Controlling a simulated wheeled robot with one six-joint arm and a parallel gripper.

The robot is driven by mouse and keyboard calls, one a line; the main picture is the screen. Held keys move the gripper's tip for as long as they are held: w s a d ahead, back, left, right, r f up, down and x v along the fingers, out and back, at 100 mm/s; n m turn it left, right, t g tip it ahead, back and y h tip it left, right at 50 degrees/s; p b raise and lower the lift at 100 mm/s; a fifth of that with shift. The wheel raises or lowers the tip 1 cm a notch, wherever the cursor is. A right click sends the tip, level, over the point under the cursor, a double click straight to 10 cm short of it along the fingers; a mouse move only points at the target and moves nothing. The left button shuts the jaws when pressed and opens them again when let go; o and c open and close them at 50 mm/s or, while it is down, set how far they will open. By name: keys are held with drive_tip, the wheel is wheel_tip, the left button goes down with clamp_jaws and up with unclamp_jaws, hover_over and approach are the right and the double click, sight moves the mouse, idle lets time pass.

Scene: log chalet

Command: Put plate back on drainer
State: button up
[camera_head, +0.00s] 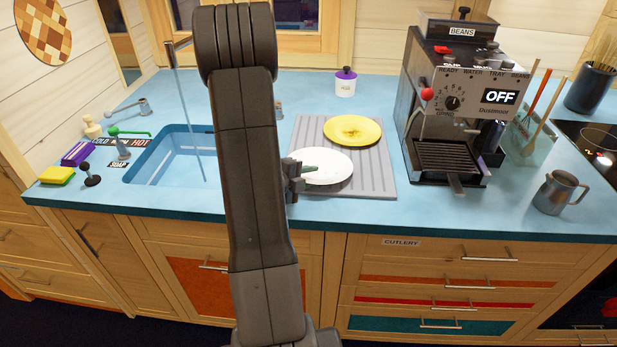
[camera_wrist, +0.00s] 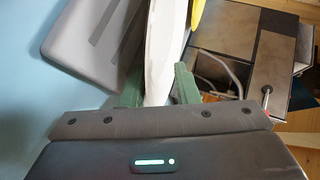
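A white plate (camera_head: 325,166) is at the front left of the grey ridged drainer (camera_head: 375,181), roughly flat. My gripper (camera_head: 296,172) reaches its left edge. In the wrist view the white plate (camera_wrist: 163,50) shows edge-on between the green fingers of my gripper (camera_wrist: 158,88), which close on its rim from both sides. I cannot tell whether the plate touches the drainer or is just above it. A yellow plate (camera_head: 353,130) lies on the back of the drainer; its edge shows in the wrist view (camera_wrist: 197,12). My arm hides part of the drainer's left side.
A sink (camera_head: 170,158) with running water is left of my arm. A coffee machine (camera_head: 455,110) stands close right of the drainer. A purple-lidded white jar (camera_head: 345,84) stands behind it. A metal jug (camera_head: 560,192) stands at the right front. Sponges (camera_head: 57,175) lie far left.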

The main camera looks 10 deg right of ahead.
drive_tip(key=shift+s+f, duration=0.15)
drive_tip(key=shift+f, duration=0.15)
drive_tip(key=shift+a, duration=0.1)
drive_tip(key=shift+s+a+r, duration=0.1)
drive_tip(key=shift+a, duration=0.1)
drive_tip(key=v, duration=1.3)
drive_tip(key=shift+a+r, duration=0.1)
drive_tip(key=shift+r, duration=0.2)
drive_tip(key=shift+x, duration=3.9)
drive_tip(key=shift+a, duration=0.1)
